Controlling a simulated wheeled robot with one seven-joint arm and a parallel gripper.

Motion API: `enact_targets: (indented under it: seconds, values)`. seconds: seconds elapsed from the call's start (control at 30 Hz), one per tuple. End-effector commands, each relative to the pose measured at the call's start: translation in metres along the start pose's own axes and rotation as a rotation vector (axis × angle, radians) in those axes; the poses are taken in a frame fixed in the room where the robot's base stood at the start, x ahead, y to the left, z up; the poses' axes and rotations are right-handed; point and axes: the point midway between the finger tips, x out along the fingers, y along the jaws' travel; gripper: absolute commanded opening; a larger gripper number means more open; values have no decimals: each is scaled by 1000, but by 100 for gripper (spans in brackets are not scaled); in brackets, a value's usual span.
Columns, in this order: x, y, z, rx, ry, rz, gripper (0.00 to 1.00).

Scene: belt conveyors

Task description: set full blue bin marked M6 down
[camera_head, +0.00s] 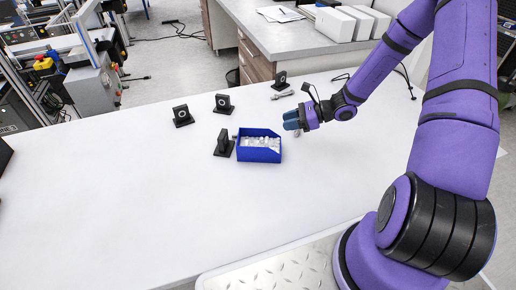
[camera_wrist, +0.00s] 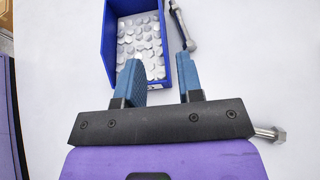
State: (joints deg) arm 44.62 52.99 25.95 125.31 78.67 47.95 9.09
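A blue bin (camera_head: 259,155) holding many small silvery pieces stands upright on the white table. No M6 mark is readable on it. In the wrist view the bin (camera_wrist: 109,40) is at the top, with its near end by my fingertips. My gripper (camera_head: 291,120) is just right of and behind the bin in the head view. In the wrist view its two blue fingers (camera_wrist: 158,72) are spread apart with nothing clamped between them. The left finger overlaps the bin's near end in the picture; I cannot tell whether it touches.
Black stands (camera_head: 223,104) are behind the bin, and another stand (camera_head: 223,143) is close on its left. A metal bolt (camera_wrist: 184,28) lies along the bin's right side in the wrist view; another bolt (camera_wrist: 268,133) shows at lower right.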

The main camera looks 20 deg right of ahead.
Motion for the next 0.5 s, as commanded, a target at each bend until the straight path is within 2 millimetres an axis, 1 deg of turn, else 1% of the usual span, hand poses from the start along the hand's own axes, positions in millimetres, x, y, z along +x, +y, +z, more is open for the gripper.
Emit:
enact_targets:
  seconds: [0.03, 0.2, 0.5]
  values:
    - [10, 1, 1, -1, -2, 5, 34]
    - [32, 0, 0, -2, -1, 3, 34]
    - [48, 0, 0, -2, -1, 3, 34]
